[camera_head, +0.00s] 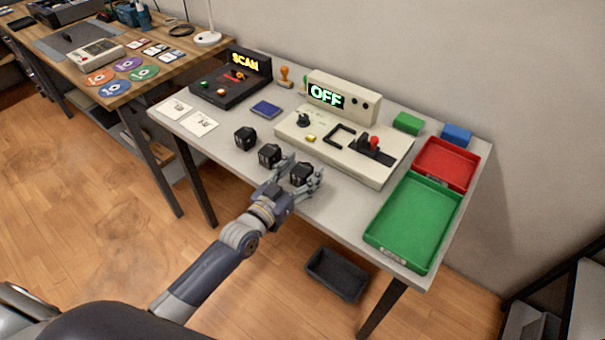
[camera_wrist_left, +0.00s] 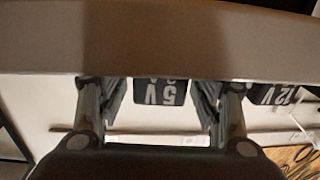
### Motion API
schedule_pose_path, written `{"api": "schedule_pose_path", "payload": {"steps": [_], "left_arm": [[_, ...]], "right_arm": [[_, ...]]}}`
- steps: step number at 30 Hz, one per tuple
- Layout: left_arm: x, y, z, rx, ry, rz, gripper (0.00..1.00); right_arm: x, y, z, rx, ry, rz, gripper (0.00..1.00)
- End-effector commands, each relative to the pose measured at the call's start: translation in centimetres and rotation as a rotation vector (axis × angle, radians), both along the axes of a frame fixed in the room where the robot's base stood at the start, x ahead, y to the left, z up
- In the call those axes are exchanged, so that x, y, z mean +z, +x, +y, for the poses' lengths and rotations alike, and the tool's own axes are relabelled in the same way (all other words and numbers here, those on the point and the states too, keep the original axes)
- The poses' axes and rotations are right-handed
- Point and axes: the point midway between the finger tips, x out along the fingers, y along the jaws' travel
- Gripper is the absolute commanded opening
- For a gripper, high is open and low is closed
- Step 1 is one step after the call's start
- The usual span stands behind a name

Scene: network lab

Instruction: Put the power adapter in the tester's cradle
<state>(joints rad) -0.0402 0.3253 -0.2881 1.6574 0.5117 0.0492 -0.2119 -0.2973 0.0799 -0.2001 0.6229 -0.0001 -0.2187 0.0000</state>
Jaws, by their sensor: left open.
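Several black power adapters stand in a row at the table's front: a left one (camera_head: 245,137), a middle one (camera_head: 269,155) and a right one (camera_head: 301,173). My left gripper (camera_head: 304,181) is open, its fingers on either side of the right adapter. In the left wrist view, a block marked 5V (camera_wrist_left: 160,93) sits between the open fingers, and one marked 12V (camera_wrist_left: 275,93) stands outside them. The lettering appears upside down. The beige tester (camera_head: 345,152) shows OFF; a black U-shaped cradle (camera_head: 340,136) on its top is empty. My right gripper is out of view.
A red-knobbed slider (camera_head: 374,143) sits beside the cradle. A green tray (camera_head: 415,222) and a red tray (camera_head: 446,163) occupy the table's right end. A black SCAN device (camera_head: 230,85) and white cards (camera_head: 199,123) are at left. A dark bin (camera_head: 337,273) is on the floor.

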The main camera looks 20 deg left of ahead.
Motion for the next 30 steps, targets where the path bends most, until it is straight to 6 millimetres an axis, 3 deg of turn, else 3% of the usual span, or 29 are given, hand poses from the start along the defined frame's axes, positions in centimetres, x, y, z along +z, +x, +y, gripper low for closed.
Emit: {"api": "schedule_pose_path", "payload": {"steps": [8, 11, 15, 18, 30], "left_arm": [[-0.1, 0.4, -0.1, -0.001, 0.000, 0.001, 0.60], [-0.1, 0.4, -0.1, 0.000, 0.000, 0.001, 0.42], [-0.1, 0.4, -0.1, 0.000, 0.000, 0.001, 0.10], [0.0, 0.4, -0.1, 0.000, 0.000, -0.001, 0.03], [1.0, 0.4, -0.1, 0.000, -0.001, -0.002, 0.03]], "right_arm": [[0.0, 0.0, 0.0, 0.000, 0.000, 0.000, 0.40], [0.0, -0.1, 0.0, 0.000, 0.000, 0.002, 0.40], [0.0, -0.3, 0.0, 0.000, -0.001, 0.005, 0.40], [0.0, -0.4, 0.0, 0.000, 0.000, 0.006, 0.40], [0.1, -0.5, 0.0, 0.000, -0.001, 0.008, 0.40]]}}
